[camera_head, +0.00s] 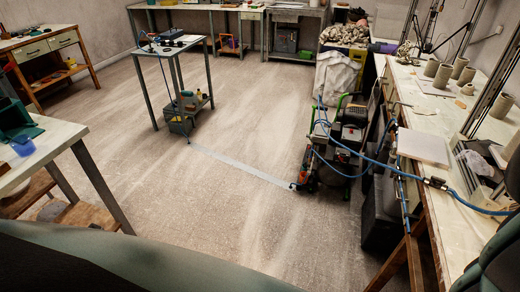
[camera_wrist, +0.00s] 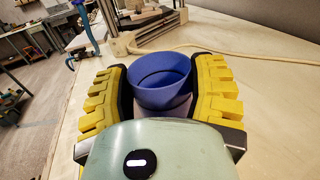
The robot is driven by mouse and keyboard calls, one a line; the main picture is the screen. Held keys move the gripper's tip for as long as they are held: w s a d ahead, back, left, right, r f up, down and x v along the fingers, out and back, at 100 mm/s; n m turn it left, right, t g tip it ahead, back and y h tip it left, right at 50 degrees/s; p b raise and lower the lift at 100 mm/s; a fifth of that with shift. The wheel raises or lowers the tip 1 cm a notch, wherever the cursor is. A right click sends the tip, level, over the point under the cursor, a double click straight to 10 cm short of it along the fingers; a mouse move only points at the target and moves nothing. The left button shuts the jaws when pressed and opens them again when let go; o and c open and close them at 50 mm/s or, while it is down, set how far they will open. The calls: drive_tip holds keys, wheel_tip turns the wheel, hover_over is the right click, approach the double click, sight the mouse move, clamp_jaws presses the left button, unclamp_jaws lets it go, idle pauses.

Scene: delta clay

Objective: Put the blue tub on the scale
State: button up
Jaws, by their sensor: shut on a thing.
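The blue tub (camera_wrist: 158,80) is between the two yellow padded fingers of my gripper (camera_wrist: 161,76) in the wrist view. The fingers are shut on its sides, and its open rim faces the camera. A paler purplish part shows at its near lower side; its base is hidden. My gripper does not show in the head view. I cannot clearly make out the scale. A boxy grey device (camera_head: 484,185) sits on the right bench in the head view, but I cannot tell whether it is the scale.
The wrist view shows a pale bench top (camera_wrist: 262,105) with a light hose (camera_wrist: 205,46) and a metal-framed device (camera_wrist: 142,32) beyond the tub. In the head view, a small blue container (camera_head: 23,147) is on the left table. The middle floor (camera_head: 235,140) is mostly clear.

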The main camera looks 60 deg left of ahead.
drive_tip(key=shift+f+b, duration=0.1)
drive_tip(key=shift+b, duration=0.2)
drive_tip(key=o, duration=0.9)
drive_tip(key=shift+o, duration=0.2)
drive_tip(key=shift+r, duration=0.2)
drive_tip(key=shift+s+d+f, duration=0.15)
drive_tip(key=shift+s, duration=0.1)
drive_tip(key=b+v, duration=0.4)
drive_tip(key=v, duration=0.6)
drive_tip(key=shift+s+d, duration=0.15)
drive_tip(key=shift+s, duration=0.15)
drive_tip(key=shift+s+d, duration=0.1)
drive_tip(key=shift+s, duration=0.35)
